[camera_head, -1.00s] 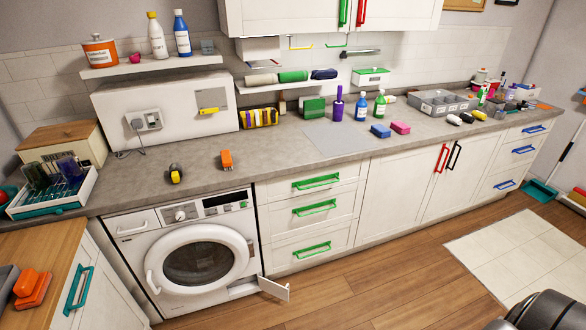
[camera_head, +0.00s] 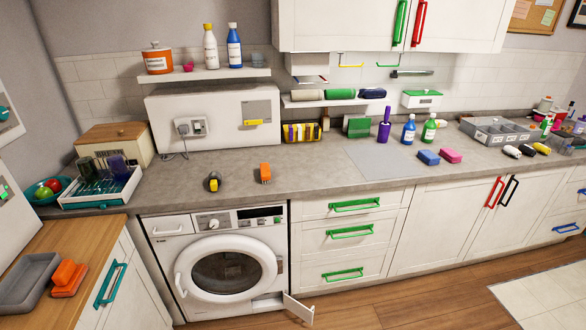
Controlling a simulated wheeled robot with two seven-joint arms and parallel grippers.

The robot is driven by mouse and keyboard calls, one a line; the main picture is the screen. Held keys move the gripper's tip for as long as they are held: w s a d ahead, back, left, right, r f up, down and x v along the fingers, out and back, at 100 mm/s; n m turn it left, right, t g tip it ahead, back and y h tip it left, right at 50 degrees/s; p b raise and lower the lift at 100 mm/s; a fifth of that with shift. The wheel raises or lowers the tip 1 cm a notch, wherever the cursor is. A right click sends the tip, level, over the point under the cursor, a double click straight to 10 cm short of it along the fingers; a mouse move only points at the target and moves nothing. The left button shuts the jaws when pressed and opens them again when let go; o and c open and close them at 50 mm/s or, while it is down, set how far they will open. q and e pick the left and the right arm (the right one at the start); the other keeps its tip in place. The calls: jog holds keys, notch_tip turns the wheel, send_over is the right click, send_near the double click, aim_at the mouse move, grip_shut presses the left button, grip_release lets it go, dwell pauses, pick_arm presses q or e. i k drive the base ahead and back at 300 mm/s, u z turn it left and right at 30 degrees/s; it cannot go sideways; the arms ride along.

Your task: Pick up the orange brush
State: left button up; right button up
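A small orange brush-like object (camera_head: 265,173) stands on the grey countertop (camera_head: 330,182) above the washing machine, near the counter's front edge. Its bristles are too small to make out clearly. A second orange object (camera_head: 68,278), blocky and stepped, lies on the wooden counter (camera_head: 92,250) at the lower left. I cannot tell for sure which of the two is the brush. Neither of my grippers shows in the head view.
A small yellow and black object (camera_head: 212,182) sits left of the brush-like object. A grey tray (camera_head: 27,284) lies beside the blocky orange object. The washing machine (camera_head: 220,262) has a small flap (camera_head: 298,310) open at its lower right. Wooden floor lies in front.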

aim_at(265, 167)
jog(key=z, duration=0.15)
jog(key=i, duration=0.95)
jog(key=u, duration=0.45)
